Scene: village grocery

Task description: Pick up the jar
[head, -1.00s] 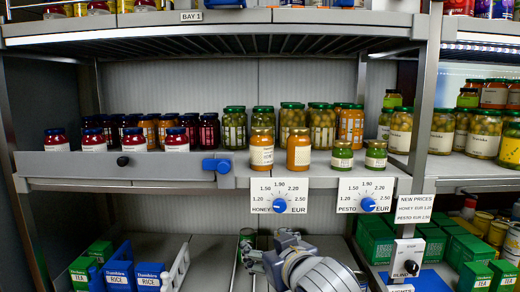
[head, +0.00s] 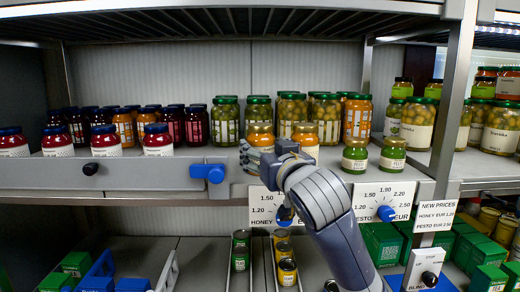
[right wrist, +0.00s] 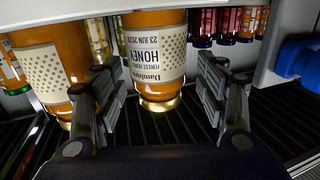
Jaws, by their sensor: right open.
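Two honey jars with gold lids and cream labels stand at the shelf's front edge. In the head view, the left honey jar (head: 260,131) is partly hidden by my right gripper (head: 250,160), and the right honey jar (head: 305,138) stands beside it. The right wrist view is upside down. There the left honey jar (right wrist: 156,55) shows between the open fingers of my right gripper (right wrist: 160,95), with gaps on both sides. The right honey jar (right wrist: 47,75) is outside the fingers. My left gripper is not in view.
Green-lidded pesto jars (head: 355,155) stand to the right. Rows of other jars (head: 225,122) stand behind. A blue knob (head: 207,172) on a grey front rail (head: 130,175) lies to the left. Price dials hang below the shelf edge.

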